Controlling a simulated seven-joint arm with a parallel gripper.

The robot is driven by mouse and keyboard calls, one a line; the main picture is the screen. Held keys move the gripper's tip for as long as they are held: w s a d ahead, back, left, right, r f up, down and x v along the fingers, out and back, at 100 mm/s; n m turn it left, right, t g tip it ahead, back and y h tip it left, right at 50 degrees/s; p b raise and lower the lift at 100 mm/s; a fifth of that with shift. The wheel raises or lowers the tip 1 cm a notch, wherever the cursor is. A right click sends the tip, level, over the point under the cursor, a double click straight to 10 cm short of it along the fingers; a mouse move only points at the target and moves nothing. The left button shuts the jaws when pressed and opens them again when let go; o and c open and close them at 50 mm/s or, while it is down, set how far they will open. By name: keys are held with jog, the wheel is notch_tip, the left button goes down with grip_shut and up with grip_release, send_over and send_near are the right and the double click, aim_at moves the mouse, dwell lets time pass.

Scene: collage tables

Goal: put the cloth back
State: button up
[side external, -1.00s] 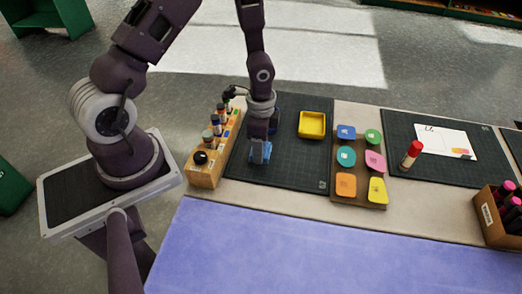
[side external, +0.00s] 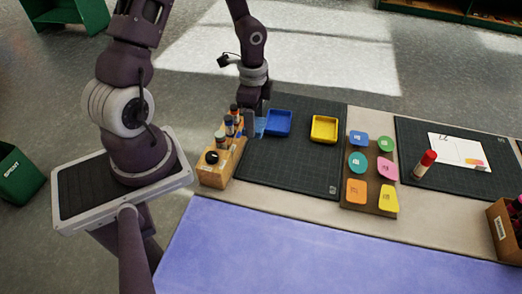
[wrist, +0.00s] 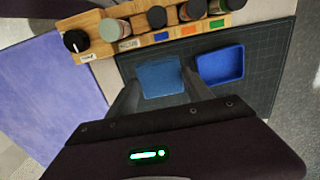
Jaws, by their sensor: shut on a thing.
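The blue cloth (wrist: 160,78) is between the fingers of my gripper (wrist: 162,95) in the wrist view. My gripper (side external: 257,122) is shut on it. In the side view a small light-blue part of the cloth (side external: 261,128) shows below the fingers, beside the wooden bottle rack. The fingers hide some of the cloth. I cannot tell whether it touches the mat or hangs just above it. An empty darker blue tray (side external: 279,123) lies just right of the cloth, and it also shows in the wrist view (wrist: 221,65).
The wooden rack (side external: 212,178) with several bottles stands close to the left of my gripper. The dark mat (side external: 290,165) is clear in front. A yellow tray (side external: 324,128) sits on its right side. A board with coloured shapes (side external: 369,200) lies further right.

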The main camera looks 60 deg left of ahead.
aim_at(252, 151)
jog(key=f, duration=0.6)
jog(key=a+f, duration=0.1)
jog(key=f, duration=0.2)
jog(key=shift+s+f, duration=0.2)
jog(key=shift+s, duration=0.05)
jog(key=o, duration=1.3)
jog(key=shift+f, duration=0.15)
jog(key=shift+o, duration=0.2)
jog(key=shift+n+y, duration=0.4)
jog(key=r, duration=1.5)
jog(key=shift+d+r, duration=0.25)
jog(key=shift+r, duration=0.1)
jog(key=s+d+r+n+t, duration=0.2)
jog(key=s+d+r+n, duration=0.2)
jog(key=r, duration=0.5)
jog(key=s+d+r+n+t, duration=0.3)
jog(key=s+d+r+n, duration=0.1)
jog(key=s+d+r, duration=0.4)
notch_tip(252, 151, up, 3)
jog(key=shift+s+d+f+t+h, duration=0.2)
jog(key=shift+s+d+t+h, duration=0.15)
jog(key=shift+s, duration=0.25)
